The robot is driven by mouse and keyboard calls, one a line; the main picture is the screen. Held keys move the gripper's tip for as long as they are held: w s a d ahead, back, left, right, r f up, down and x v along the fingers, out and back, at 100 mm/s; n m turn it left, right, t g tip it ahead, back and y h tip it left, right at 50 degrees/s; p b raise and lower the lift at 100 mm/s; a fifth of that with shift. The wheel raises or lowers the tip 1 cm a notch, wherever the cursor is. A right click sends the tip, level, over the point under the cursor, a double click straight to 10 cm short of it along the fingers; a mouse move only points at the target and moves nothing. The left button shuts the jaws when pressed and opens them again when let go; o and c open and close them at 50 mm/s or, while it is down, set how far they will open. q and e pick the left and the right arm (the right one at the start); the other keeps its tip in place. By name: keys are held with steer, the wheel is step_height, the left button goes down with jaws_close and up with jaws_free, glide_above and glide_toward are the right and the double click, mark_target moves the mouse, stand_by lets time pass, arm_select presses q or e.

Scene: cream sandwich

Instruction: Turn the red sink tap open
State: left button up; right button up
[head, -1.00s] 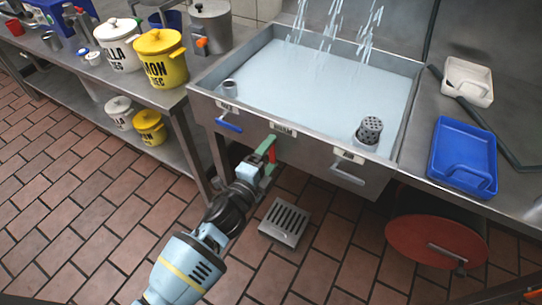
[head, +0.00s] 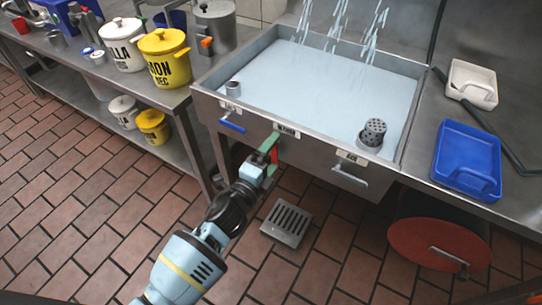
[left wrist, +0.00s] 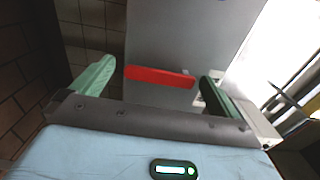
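The red tap handle (head: 274,155) is on the front of the steel sink (head: 236,118), below the middle label. In the left wrist view, the red handle (left wrist: 160,76) is a flat bar lying between the two green fingertips, with a gap on each side. My left gripper (head: 268,154) is at the handle; its fingers (left wrist: 158,82) are apart and hold nothing. In the head view, the fingers partly hide the handle. My right gripper is not in view.
A blue handle (head: 232,127) is left of the red one, and a grey handle (head: 350,176) is right. Water falls into the full basin. A floor drain (head: 286,222) lies below. A red round lid (head: 440,244) is under the right counter.

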arm_select(q)
steer(key=v, duration=0.7)
steer(key=shift+s+a, duration=0.2)
steer(key=shift+s, duration=0.15)
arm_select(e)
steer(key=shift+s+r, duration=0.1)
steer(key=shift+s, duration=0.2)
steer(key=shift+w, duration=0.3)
arm_select(q)
steer(key=s+a+f+n+g+y+p, duration=0.2)
steer(key=s+a+n+p, duration=0.2)
steer(key=s+n, duration=0.3)
steer(key=s+a+f+n+g+y+p, duration=0.2)
steer(key=s+a+n, duration=0.3)
steer(key=s, duration=1)
steer(key=s+a+f+n+g+y+p, duration=0.1)
steer(key=s+a+f+n+g+p, duration=0.1)
steer(key=s+n, duration=0.7)
steer(key=s+a+g+p, duration=0.1)
steer(key=s+a+p, duration=0.1)
steer(key=s+p, duration=0.1)
steer(key=shift+a+f+y+p, duration=0.25)
steer(key=shift+y+p, duration=0.1)
steer(key=shift+y, duration=0.05)
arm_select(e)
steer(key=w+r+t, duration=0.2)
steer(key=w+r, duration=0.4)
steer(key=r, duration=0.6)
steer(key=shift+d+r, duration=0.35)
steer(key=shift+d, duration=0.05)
